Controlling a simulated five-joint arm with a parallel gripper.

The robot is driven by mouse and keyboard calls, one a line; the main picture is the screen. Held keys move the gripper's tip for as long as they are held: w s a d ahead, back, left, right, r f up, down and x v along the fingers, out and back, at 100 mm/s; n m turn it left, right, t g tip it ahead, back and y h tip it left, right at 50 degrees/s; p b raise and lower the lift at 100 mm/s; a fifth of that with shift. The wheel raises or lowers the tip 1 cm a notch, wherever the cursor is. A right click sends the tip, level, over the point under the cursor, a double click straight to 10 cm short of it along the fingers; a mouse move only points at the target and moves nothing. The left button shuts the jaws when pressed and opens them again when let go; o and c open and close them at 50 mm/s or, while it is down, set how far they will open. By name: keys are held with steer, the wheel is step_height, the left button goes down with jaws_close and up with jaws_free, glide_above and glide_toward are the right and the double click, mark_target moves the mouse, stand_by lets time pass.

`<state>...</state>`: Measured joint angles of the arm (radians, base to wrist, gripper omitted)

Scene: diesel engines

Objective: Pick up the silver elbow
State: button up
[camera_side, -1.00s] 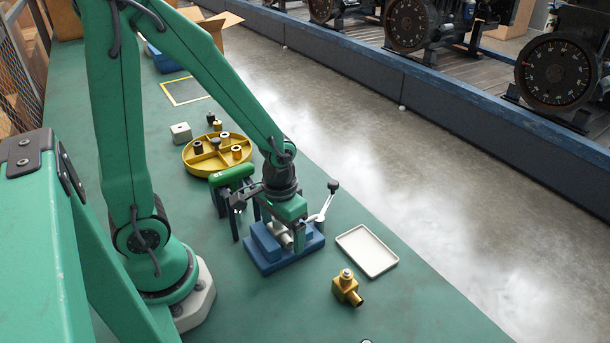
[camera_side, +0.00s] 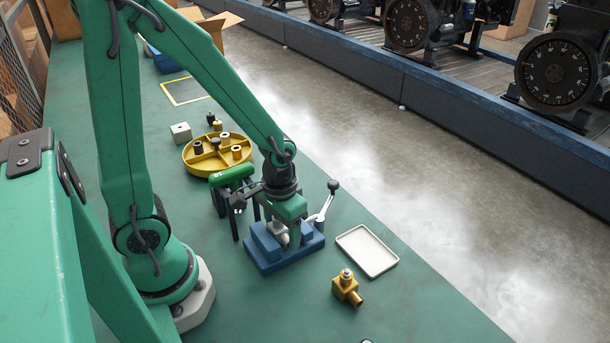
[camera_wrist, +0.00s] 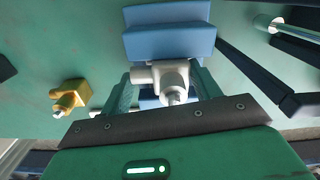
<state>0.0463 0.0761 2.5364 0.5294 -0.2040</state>
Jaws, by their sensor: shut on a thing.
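The silver elbow (camera_wrist: 172,78) sits between the two fingers of my gripper (camera_wrist: 163,90) in the wrist view. The fingers are shut on it. In the side view the elbow (camera_side: 280,232) shows as a small grey piece under my gripper (camera_side: 287,228), at the blue clamp fixture (camera_side: 283,262). The fixture's blue block also fills the upper middle of the wrist view (camera_wrist: 168,32). The elbow's underside is hidden, so I cannot tell whether it touches the fixture.
A brass elbow (camera_side: 347,289) stands at the right front, near a white tray (camera_side: 367,250). A lever with a black knob (camera_side: 333,186) rises right of the fixture. A green-topped stand (camera_side: 231,177) and a yellow divided dish (camera_side: 202,168) are behind left. The bench front is mostly clear.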

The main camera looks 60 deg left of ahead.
mark_target(282, 229)
steer(key=shift+r, duration=0.15)
steer(key=shift+r, duration=1.95)
steer(key=s+d+r, duration=0.6)
steer(key=d, duration=0.3)
steer(key=shift+s+d+r, duration=0.2)
steer(key=shift+d+r, duration=0.15)
steer(key=shift+w, duration=0.1)
steer(key=w+d+f, duration=0.3)
steer(key=w+d, duration=0.5)
steer(key=w, duration=0.5)
steer(key=shift+w+d, duration=0.15)
steer(key=shift+d, duration=0.15)
